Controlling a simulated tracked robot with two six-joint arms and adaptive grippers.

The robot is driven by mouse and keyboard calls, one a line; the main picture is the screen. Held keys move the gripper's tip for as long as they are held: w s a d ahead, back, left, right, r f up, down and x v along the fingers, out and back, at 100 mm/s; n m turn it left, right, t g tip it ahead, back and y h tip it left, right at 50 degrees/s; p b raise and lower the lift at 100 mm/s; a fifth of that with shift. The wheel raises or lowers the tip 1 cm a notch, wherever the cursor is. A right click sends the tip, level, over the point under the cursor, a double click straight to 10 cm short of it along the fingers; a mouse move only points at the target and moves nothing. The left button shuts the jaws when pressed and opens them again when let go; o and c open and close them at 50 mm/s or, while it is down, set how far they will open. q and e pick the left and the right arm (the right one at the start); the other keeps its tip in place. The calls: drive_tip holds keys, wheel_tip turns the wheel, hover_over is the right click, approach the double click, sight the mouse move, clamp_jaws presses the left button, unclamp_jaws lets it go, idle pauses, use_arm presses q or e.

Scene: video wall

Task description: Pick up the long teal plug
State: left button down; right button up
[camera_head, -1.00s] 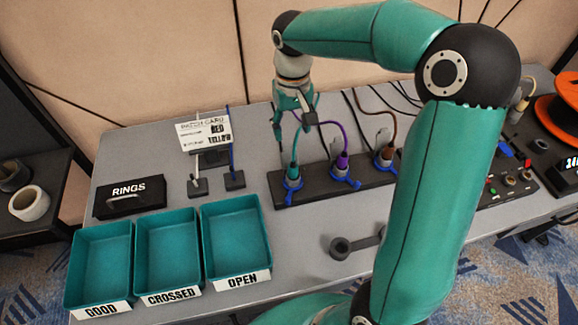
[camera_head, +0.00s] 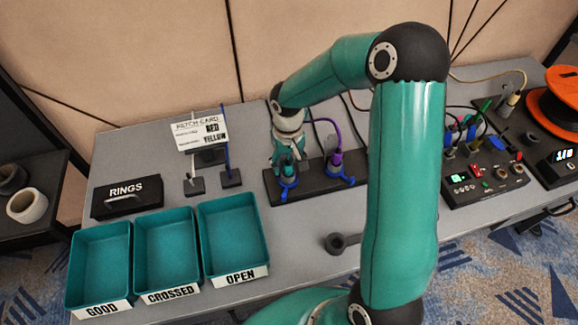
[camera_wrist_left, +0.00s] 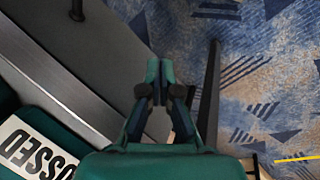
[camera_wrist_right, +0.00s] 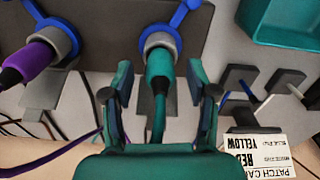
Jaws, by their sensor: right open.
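The long teal plug (camera_wrist_right: 159,67) sits in a grey collar with a blue ring on the dark socket strip (camera_head: 318,181). In the right wrist view it lies between the two open fingers of my right gripper (camera_wrist_right: 159,88), with a gap on each side. In the head view my right gripper (camera_head: 286,163) is low over the plug and hides most of it. My left gripper (camera_wrist_left: 160,70) shows only in the left wrist view, its fingertips together and empty.
A purple plug (camera_head: 337,160) stands beside the teal one; it also shows in the right wrist view (camera_wrist_right: 32,61). The patch card (camera_head: 200,133) on its stand and the teal trays (camera_head: 233,237) are to the left. My right arm hides part of the table.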

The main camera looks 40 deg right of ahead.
drive_tip(key=shift+f, duration=0.2)
clamp_jaws()
drive_tip(key=shift+r, duration=0.15)
